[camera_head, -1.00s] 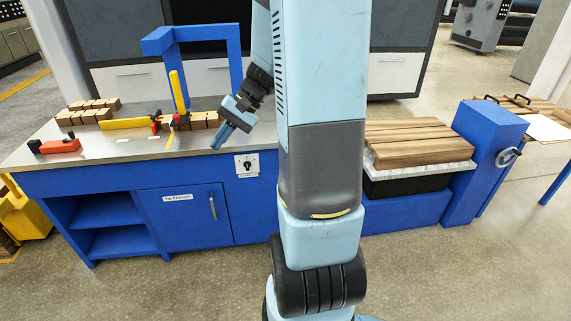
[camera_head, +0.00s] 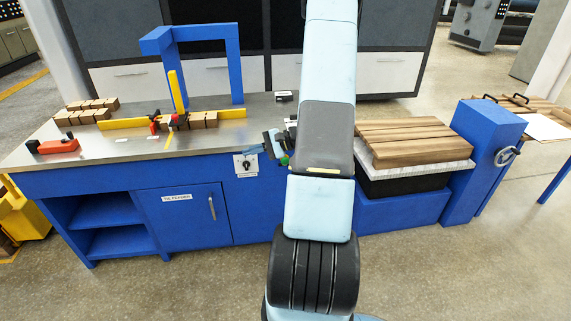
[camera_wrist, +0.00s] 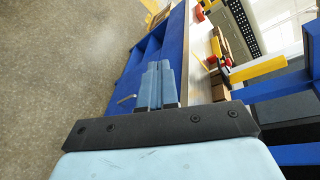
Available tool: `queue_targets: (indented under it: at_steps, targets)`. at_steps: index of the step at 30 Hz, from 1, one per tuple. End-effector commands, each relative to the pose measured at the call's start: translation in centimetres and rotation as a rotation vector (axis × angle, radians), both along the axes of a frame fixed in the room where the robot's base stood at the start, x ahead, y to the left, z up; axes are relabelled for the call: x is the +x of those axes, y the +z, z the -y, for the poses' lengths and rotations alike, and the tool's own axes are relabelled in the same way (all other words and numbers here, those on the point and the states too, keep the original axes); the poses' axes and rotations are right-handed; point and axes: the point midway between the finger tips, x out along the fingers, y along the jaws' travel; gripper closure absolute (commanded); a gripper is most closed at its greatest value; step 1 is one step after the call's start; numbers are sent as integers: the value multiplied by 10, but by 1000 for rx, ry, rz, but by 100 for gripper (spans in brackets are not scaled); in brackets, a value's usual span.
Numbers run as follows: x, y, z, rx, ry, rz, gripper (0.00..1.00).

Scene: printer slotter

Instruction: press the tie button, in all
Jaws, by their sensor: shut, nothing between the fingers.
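A small green part (camera_head: 284,160), possibly the tie button, shows at the bench's front edge, right beside my gripper; my arm partly covers that area and I cannot tell if they touch. My gripper (camera_head: 269,143) is at the front edge of the metal bench top (camera_head: 215,142), just left of my arm. In the wrist view my gripper (camera_wrist: 158,66) has its two blue fingers together with nothing between them. No button is visible in the wrist view. A white plate with a black rotary knob (camera_head: 246,165) is on the blue bench front, left of my gripper.
The blue frame (camera_head: 233,65) stands on the bench. Yellow guides (camera_head: 122,123), several wooden blocks (camera_head: 90,108) and a red tool (camera_head: 58,146) lie to the left. A stack of wooden boards (camera_head: 410,140) sits right of my arm. The floor in front is clear.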

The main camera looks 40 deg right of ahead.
Motion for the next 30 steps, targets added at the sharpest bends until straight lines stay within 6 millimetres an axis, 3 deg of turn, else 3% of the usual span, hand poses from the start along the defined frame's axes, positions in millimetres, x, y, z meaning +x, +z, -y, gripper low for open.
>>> queue_targets:
  at_steps: [11, 18, 24, 30]
  targets:
    - [0, -74, 68, 141, -276, 34, 100]
    - [-11, -126, 109, 205, -462, 55, 100]
    - [-24, -166, 137, 242, -603, 67, 100]
    - [-34, -190, 152, 256, -689, 74, 100]
